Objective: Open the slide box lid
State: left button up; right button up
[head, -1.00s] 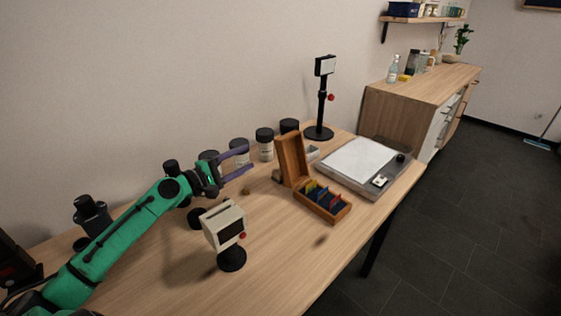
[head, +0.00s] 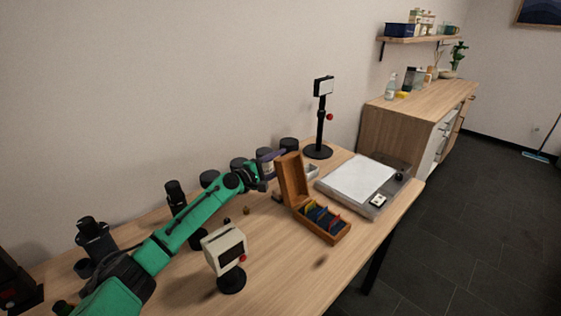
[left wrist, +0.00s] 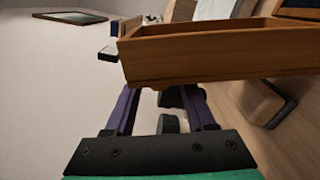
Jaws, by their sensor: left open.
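The wooden slide box (head: 338,236) stands on the table with several coloured slides in it. Its lid (head: 293,182) stands up, open, at the box's far left side. My left gripper (head: 275,156) is at the lid's back left side, near its upper edge, partly hidden by it. In the left wrist view the lid (left wrist: 215,55) lies across the picture just ahead of my open purple fingers (left wrist: 163,100), with nothing seen between them. I cannot tell whether they touch the lid. My right gripper is not in view.
A light pad on a grey base (head: 360,183) lies right of the box. A black stand (head: 318,150) rises behind. Several dark-lidded jars line the wall, close to my left arm. A small white device (head: 224,249) stands in front of it. The table's front middle is clear.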

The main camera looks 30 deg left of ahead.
pick_arm(q)
jog(key=shift+c, duration=0.3)
grip_shut()
jog(key=shift+d, duration=0.1)
dwell(1.1)
